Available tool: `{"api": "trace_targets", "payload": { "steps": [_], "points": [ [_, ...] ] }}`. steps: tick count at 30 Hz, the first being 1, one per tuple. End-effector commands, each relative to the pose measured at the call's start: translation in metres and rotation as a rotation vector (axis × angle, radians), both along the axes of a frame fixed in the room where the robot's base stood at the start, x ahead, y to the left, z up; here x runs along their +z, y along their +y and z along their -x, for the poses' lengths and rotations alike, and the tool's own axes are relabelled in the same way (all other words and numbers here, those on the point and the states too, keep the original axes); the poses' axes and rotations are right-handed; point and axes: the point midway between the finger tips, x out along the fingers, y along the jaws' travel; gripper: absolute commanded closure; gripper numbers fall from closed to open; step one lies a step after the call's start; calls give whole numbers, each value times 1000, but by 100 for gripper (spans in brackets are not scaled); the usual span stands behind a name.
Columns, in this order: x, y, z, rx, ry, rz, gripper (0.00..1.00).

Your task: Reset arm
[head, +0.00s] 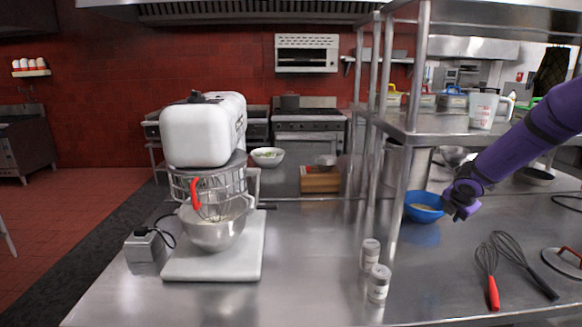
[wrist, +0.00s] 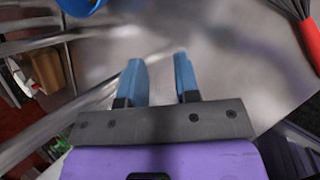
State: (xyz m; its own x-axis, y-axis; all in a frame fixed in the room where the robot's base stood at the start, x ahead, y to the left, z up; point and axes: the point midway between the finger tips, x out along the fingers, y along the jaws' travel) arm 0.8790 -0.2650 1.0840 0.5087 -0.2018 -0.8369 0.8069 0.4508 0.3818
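My purple arm reaches in from the right in the head view. My gripper (head: 462,204) hangs above the steel counter (head: 330,270), in front of or beside a blue bowl (head: 424,206) with pale contents. In the wrist view my gripper (wrist: 160,82) shows two blue fingers spread apart with nothing between them. Bare steel lies below the fingers. Part of the blue bowl shows at the top edge of the wrist view (wrist: 82,6).
A white stand mixer (head: 202,135) with a steel bowl stands at left. Two shakers (head: 370,254) stand by a shelf post (head: 404,180). Two whisks (head: 488,262) and a lid (head: 567,262) lie at right. A shelf (head: 450,134) overhangs the counter. The front middle of the counter is clear.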

Motion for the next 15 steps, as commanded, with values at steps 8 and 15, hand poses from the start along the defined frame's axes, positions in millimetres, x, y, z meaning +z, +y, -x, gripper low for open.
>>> {"api": "trace_targets", "payload": {
  "steps": [8,15],
  "points": [
    [32,18,0,197,-35,118,70],
    [77,45,4,471,-77,294,70]
  ]
}}
